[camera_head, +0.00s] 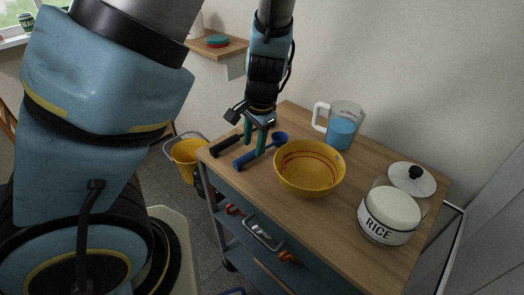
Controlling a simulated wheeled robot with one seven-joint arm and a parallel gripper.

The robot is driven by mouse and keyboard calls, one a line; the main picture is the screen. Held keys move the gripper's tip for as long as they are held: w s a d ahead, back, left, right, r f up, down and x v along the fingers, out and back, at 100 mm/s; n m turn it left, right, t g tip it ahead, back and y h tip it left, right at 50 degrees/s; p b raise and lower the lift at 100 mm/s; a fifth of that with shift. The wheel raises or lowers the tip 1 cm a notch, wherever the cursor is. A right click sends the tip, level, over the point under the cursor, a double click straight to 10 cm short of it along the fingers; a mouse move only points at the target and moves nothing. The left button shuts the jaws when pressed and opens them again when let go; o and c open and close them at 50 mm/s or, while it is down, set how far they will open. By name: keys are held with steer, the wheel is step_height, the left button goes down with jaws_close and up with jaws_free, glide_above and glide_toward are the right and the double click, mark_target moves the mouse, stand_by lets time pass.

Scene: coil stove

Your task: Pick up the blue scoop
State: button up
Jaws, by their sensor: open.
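The blue scoop (244,161) lies on the wooden top of the cart (310,215). Its handle points to the front left and its round bowl (281,139) lies at the back right. My gripper (256,145) points down over the scoop, with its teal fingers apart. One finger hides part of the scoop near the middle. I cannot tell whether the fingers touch the scoop or how far down beside the handle they reach.
A yellow bowl (309,168) stands close to the right of the scoop. A black-handled utensil (226,147) lies to its left. A measuring jug (343,125) with blue contents, a rice jar (389,214) and a glass lid (412,179) stand farther right.

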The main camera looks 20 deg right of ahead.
mark_target(252, 153)
steer(key=f, duration=0.2)
steer(key=w+f, duration=0.1)
steer(key=f, duration=0.1)
steer(key=shift+a, duration=0.1)
steer(key=shift+c, duration=0.3)
jaws_close()
stand_by(1.0)
